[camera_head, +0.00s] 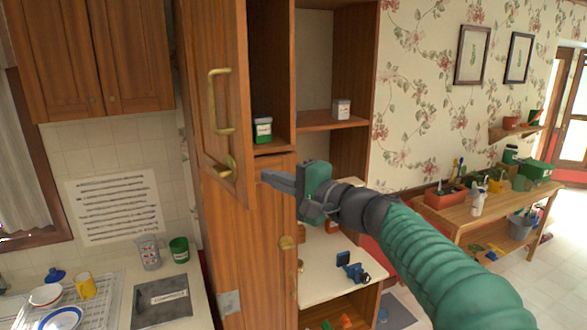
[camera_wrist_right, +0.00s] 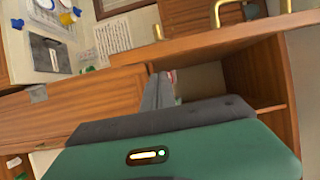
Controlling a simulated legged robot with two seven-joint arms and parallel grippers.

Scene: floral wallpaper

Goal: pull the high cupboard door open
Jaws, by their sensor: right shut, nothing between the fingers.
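The high cupboard door (camera_head: 228,60) is wooden and stands partly open, swung out to the left, with shelves visible behind its right edge. My right gripper (camera_head: 264,176) is shut and empty, just right of the door's lower corner, on the opening side. In the right wrist view, the gripper's fingers (camera_wrist_right: 158,91) point toward the door's lower edge (camera_wrist_right: 205,44); I cannot tell whether they touch it. The handle (camera_wrist_right: 217,14) shows beyond. My left gripper is not in view.
A green-labelled tub (camera_head: 263,130) stands inside the cupboard, and a white tub (camera_head: 341,109) on the open shelf to the right. A lower cupboard door (camera_head: 250,255) is beneath. A counter with dishes (camera_head: 62,318) is at left, a wooden bench (camera_head: 465,225) at right.

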